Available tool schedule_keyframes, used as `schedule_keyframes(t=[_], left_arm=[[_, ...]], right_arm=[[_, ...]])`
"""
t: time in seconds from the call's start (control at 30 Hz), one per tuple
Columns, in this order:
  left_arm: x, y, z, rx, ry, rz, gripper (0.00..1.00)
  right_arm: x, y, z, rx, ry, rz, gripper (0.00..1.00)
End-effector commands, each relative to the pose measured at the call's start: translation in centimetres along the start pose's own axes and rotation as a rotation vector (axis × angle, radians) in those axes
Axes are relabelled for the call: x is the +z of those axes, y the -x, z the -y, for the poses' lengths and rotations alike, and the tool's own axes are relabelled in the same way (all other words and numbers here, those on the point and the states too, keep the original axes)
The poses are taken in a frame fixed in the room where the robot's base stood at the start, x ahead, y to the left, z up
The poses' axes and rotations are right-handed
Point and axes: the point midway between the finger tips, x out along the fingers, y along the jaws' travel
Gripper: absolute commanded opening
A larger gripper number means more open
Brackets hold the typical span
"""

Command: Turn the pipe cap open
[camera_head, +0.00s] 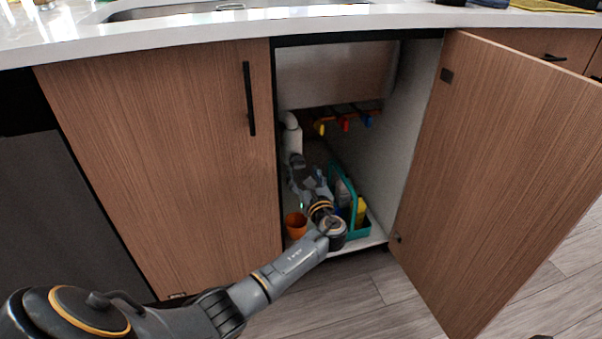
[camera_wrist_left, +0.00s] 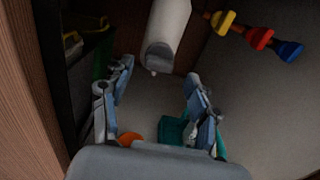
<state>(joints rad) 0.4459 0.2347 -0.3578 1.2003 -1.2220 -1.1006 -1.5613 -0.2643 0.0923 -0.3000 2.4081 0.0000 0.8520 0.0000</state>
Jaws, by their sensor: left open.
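The white pipe (camera_head: 291,138) hangs down inside the open cabinet at its left side. In the left wrist view the pipe (camera_wrist_left: 172,22) comes down from the top, and its grey lower end, apparently the pipe cap (camera_wrist_left: 158,55), faces the gripper. My left gripper (camera_wrist_left: 159,72) is open, with one finger on each side of the line to the cap. It looks empty, and I cannot tell whether either finger touches the pipe. In the head view my left gripper (camera_head: 297,165) reaches up below the pipe and hides the cap. My right gripper is not in view.
Yellow, red (camera_head: 344,123) and blue valve handles stick out at the cabinet's back. A teal caddy (camera_head: 367,231) with bottles and an orange cup (camera_head: 296,224) stand on the cabinet floor. The right door (camera_head: 505,170) is swung open; the left door (camera_head: 165,160) is closed.

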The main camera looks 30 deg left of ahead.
Motion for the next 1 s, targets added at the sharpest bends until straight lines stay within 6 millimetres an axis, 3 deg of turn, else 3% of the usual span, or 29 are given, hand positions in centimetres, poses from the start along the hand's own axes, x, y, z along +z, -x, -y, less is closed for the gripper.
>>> schedule_keyframes(t=[0.1,0.23,0.63,0.9,1.0], left_arm=[[-0.3,-2.1,0.0,0.002,0.001,0.0,0.6],[-0.1,-3.4,0.0,0.0,0.0,0.001,0.6],[0.0,-4.1,0.0,-0.001,0.001,-0.001,0.6],[0.0,-4.0,0.0,-0.001,0.002,-0.001,0.06],[0.0,-4.0,0.0,-0.001,0.002,-0.001,0.06]], right_arm=[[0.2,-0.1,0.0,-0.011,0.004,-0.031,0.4],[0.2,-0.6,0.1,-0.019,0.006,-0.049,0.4],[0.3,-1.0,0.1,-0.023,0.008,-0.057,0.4],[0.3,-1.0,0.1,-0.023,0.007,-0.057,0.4],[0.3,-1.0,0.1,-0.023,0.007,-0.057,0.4]])
